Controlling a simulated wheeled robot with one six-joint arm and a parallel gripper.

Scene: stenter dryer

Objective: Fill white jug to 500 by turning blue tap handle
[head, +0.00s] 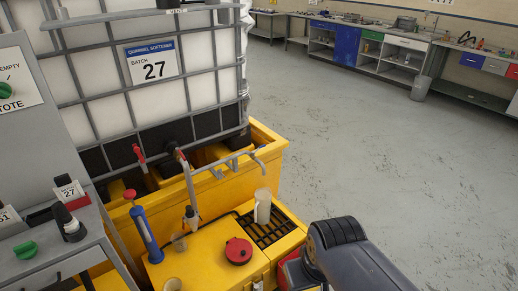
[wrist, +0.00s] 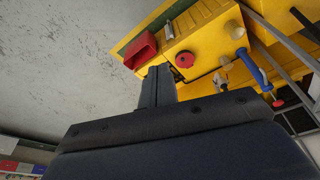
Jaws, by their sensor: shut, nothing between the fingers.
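The white jug (head: 262,206) stands upright on a black drain grate (head: 272,233) set in the yellow platform, in the head view. Its scale and fill level are too small to read. A grey-blue tap pipe (head: 232,163) reaches out above the platform, with a small blue part, possibly the handle, at its outer end (head: 261,148). The outlet seems to be near the jug; alignment cannot be told. My gripper (wrist: 157,86) shows in the wrist view with its dark fingers together and empty, away from the jug and tap. I cannot make out the jug in the wrist view.
The caged tote (head: 150,75) stands behind. Grey floor (head: 380,130) is free at right.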

